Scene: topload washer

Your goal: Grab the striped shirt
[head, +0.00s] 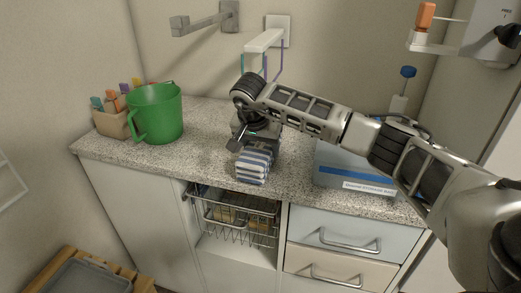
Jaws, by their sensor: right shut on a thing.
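The striped shirt (252,166) is a folded bundle with blue and white stripes. It is at the front part of the speckled countertop (205,152), near the middle of the head view. My right gripper (250,140) comes in from the right and points down at the shirt's upper end. It is shut on the shirt. The wrist hides part of the fingers and the top of the shirt. I cannot tell whether the shirt still touches the counter. My left gripper is not in view.
A green bucket (158,114) and a tan box of markers (112,122) stand on the counter's left. A blue storage box (340,168) stands on the right under my arm. Below are a wire basket (235,215) and drawers (335,238). A wall bracket (205,22) sticks out above.

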